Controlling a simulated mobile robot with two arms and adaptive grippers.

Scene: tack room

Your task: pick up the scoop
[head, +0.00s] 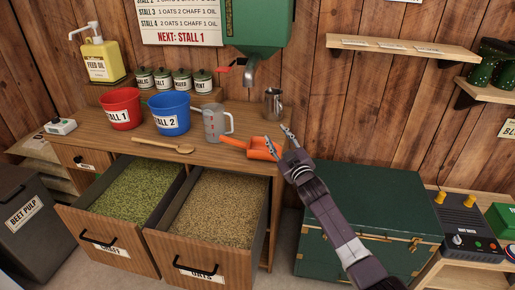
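The orange scoop (258,151) lies on the wooden counter near its front right edge, with its narrower end pointing left. My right gripper (277,134) reaches in from the lower right, its two fingers spread apart. It is at the scoop's right end; one finger overlaps the scoop in the picture and the other is to the right of it. I cannot tell whether a finger touches the scoop. My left gripper is not in view.
A measuring jug (215,124) stands left of the scoop, and a metal cup (273,103) stands behind it. A blue bucket (169,116), a red bucket (120,111) and a wooden spoon (165,146) are further left. Open drawers of oats (206,256) and chaff (105,250) jut out below.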

